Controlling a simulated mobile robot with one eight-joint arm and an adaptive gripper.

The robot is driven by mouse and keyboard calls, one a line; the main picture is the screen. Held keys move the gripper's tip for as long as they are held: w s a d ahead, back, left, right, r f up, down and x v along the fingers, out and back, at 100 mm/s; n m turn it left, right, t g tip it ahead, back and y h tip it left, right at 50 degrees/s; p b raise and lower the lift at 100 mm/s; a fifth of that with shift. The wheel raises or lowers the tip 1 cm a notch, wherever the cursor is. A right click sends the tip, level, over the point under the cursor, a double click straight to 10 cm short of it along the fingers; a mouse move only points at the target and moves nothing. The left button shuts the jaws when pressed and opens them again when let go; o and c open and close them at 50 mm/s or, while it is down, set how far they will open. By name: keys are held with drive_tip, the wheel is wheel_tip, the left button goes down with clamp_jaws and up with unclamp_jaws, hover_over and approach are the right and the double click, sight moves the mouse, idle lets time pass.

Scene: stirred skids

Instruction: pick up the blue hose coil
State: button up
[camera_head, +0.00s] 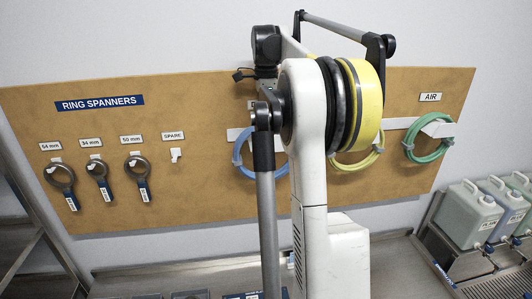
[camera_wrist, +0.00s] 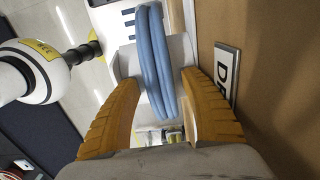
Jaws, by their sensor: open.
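The blue hose coil (camera_head: 237,157) hangs on the tan board in the head view, partly hidden behind my arm. In the wrist view, its side-by-side blue loops (camera_wrist: 155,62) run down between the two orange fingers of my gripper (camera_wrist: 161,84). The fingers are open, one on each side of the hose. A gap shows on both sides of it. A pale holder shows behind the loops. My gripper is hidden by my arm in the head view.
A yellow hose coil (camera_head: 358,163) and a green hose coil (camera_head: 428,150) hang to the right. Several ring spanners (camera_head: 100,180) hang at the left. A label plate (camera_wrist: 226,75) is close to the right finger. Jugs (camera_head: 468,216) stand at the lower right.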

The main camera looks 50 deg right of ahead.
drive_tip(key=shift+c, duration=0.6)
clamp_jaws()
drive_tip(key=shift+s+r, duration=0.1)
drive_tip(key=shift+r, duration=0.1)
